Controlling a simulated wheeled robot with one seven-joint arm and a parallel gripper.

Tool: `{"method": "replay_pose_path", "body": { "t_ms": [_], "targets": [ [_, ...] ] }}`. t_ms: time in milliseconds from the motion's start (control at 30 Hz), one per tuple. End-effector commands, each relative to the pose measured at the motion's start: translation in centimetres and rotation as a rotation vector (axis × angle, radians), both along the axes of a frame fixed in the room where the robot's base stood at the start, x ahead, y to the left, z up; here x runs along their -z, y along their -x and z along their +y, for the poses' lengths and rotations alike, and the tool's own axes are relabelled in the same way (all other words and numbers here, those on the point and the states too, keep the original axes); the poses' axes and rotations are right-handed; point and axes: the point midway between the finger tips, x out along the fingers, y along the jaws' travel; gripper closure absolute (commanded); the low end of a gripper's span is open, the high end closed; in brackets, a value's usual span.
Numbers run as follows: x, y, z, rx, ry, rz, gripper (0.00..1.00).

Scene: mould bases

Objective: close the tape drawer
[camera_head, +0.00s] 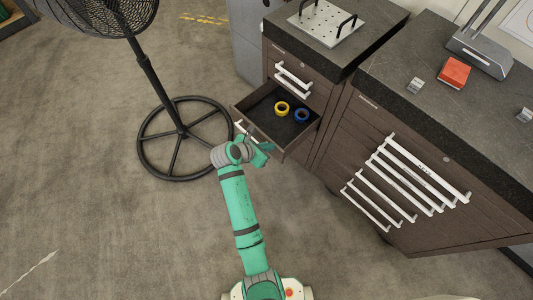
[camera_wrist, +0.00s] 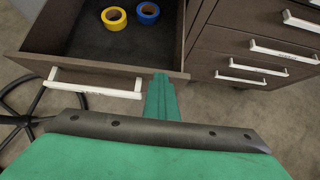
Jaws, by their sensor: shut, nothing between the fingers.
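The tape drawer (camera_head: 252,118) is pulled well out of the left brown cabinet. It holds a yellow tape roll (camera_head: 282,108) and a blue tape roll (camera_head: 301,115). In the wrist view the drawer's front panel (camera_wrist: 30,63) shows with its white handle (camera_wrist: 92,90), and both rolls lie near the back. My gripper (camera_wrist: 162,82) is shut and empty. Its tip is at the right end of the drawer front, right of the handle. I cannot tell whether it touches the panel. In the head view my wrist partly hides the drawer's front.
A black standing fan (camera_head: 180,130) with a round base is left of the drawer. The right cabinet (camera_head: 350,150) has several white handles (camera_head: 385,195) projecting. A red box (camera_head: 454,73) sits on its top. The carpet in front is clear.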

Motion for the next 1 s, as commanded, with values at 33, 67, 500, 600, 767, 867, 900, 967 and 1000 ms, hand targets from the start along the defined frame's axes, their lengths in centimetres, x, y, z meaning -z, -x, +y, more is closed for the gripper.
{"method": "replay_pose_path", "body": {
  "t_ms": [33, 67, 500, 600, 767, 867, 900, 967, 1000],
  "targets": [
    [0.0, -1.0, -0.8, -0.004, -0.001, -0.002, 1.0],
    [0.0, -1.6, -1.2, -0.007, 0.001, -0.002, 1.0],
    [0.0, -8.5, -11.9, 0.022, 0.0, -0.001, 1.0],
    [0.0, -9.7, -13.1, 0.018, 0.0, -0.001, 1.0],
    [0.0, -11.4, -13.9, 0.004, 0.0, -0.001, 1.0],
    [0.0, -12.1, -14.0, -0.005, -0.001, 0.0, 1.0],
    [0.1, -12.2, -14.0, -0.007, -0.002, 0.001, 1.0],
    [0.1, -12.5, -14.1, -0.01, -0.002, 0.001, 1.0],
    [0.1, -12.6, -14.1, -0.011, -0.002, 0.001, 1.0]
  ]
}}
